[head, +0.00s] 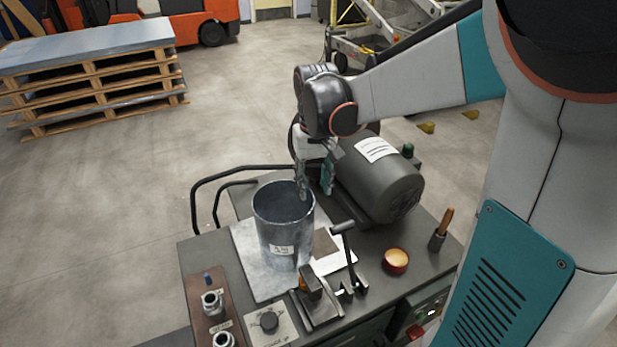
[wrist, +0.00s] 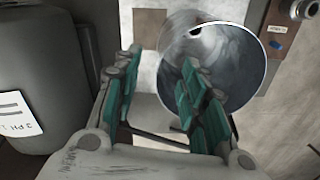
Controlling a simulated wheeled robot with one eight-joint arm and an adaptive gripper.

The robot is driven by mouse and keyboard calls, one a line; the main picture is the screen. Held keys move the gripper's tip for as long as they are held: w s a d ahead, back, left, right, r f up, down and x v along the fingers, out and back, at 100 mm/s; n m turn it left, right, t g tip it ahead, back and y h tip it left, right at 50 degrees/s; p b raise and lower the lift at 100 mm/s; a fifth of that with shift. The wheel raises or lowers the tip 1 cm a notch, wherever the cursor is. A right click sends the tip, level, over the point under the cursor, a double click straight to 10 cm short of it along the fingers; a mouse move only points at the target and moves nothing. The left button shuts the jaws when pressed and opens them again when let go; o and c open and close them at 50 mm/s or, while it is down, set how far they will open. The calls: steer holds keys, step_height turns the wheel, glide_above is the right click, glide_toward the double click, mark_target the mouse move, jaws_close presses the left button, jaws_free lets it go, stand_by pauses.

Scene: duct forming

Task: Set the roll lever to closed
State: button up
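The likely roll lever (head: 351,262) is a dark upright lever with a black cross handle, standing near the front of the machine table, right of the metal cylinder. Its marked positions are too small to read. My gripper (head: 316,186) is above the back of the table, behind the lever and well apart from it. It sits between the cylinder and the grey motor. I cannot make out the lever in the wrist view.
The sheet-metal cylinder (head: 283,228) stands close to my fingers on the left; the motor (head: 382,180) is close on the right.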

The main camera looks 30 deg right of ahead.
steer(key=shift+s+r, duration=0.1)
steer(key=s+a+r+n+t, duration=0.1)
steer(key=s+a+r+t, duration=0.1)
steer(key=s, duration=0.5)
steer(key=s+a+r+n+t, duration=0.1)
steer(key=s+a+r+t, duration=0.2)
steer(key=s+a+t, duration=0.2)
steer(key=s, duration=0.2)
steer(key=shift+s+r, duration=0.25)
steer(key=shift+s, duration=0.2)
jaws_close()
